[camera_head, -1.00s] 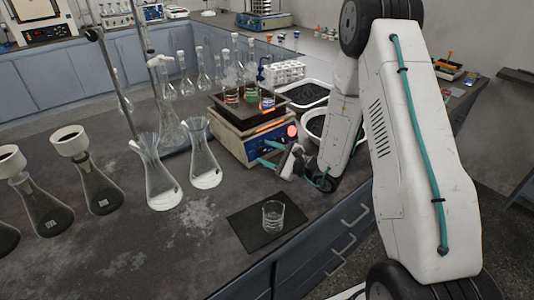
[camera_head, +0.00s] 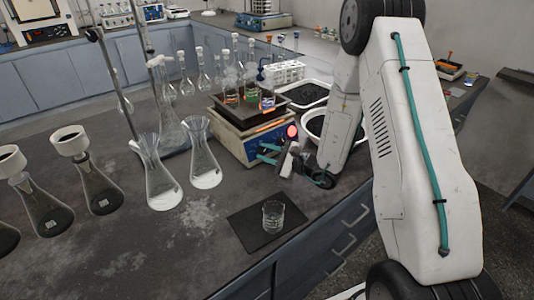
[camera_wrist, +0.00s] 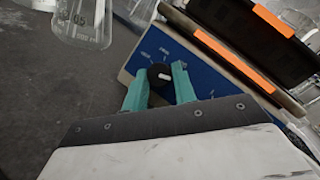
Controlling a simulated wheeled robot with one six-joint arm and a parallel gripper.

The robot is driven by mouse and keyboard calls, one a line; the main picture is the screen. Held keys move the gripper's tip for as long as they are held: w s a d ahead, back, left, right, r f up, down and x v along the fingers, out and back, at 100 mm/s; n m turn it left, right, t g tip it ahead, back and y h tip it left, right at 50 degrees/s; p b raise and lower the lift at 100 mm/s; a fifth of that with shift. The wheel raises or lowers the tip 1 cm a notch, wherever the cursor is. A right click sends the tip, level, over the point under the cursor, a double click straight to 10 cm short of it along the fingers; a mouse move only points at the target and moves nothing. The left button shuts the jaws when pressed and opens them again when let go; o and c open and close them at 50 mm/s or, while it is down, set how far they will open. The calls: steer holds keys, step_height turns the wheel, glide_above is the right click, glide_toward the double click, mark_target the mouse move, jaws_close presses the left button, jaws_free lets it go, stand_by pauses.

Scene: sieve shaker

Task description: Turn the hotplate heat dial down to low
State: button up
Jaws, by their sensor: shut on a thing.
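The hotplate (camera_head: 243,141) has a blue and cream body and a dark top plate with several small flasks of coloured liquid on it. Its heat dial (camera_wrist: 159,76) is a round black knob with a white mark on the blue front panel, seen in the wrist view. My gripper (camera_head: 263,153) is at the front of the hotplate. In the wrist view its teal fingers (camera_wrist: 158,84) are on either side of the dial and shut on it. The dial is hidden in the head view. A red round spot (camera_head: 292,131) shows near the hotplate's right corner.
A glass beaker (camera_head: 273,214) stands on a dark mat (camera_head: 247,232) in front of the hotplate. A white tub (camera_head: 318,127) of dark grains lies to the right, close to my arm.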

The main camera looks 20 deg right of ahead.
steer(key=n+g, duration=0.1)
steer(key=n, duration=0.1)
steer(key=n+g, duration=0.1)
steer(key=n, duration=0.2)
steer(key=shift+w+r+n+g, duration=0.1)
steer(key=shift+r+n+g, duration=0.1)
steer(key=shift+n+g, duration=0.15)
steer(key=n+g+h, duration=0.1)
steer(key=n+g, duration=0.1)
steer(key=n, duration=0.2)
steer(key=shift+r, duration=0.15)
steer(key=n+g+h, duration=0.1)
steer(key=n+h, duration=0.1)
steer(key=n, duration=0.2)
steer(key=shift+r, duration=0.15)
steer(key=shift+a+n+g+h, duration=0.15)
steer(key=shift+n+g+h, duration=0.2)
steer(key=shift+n+h, duration=1.1)
steer(key=shift+n, duration=0.4)
steer(key=o, duration=1)
steer(key=shift+r, duration=0.1)
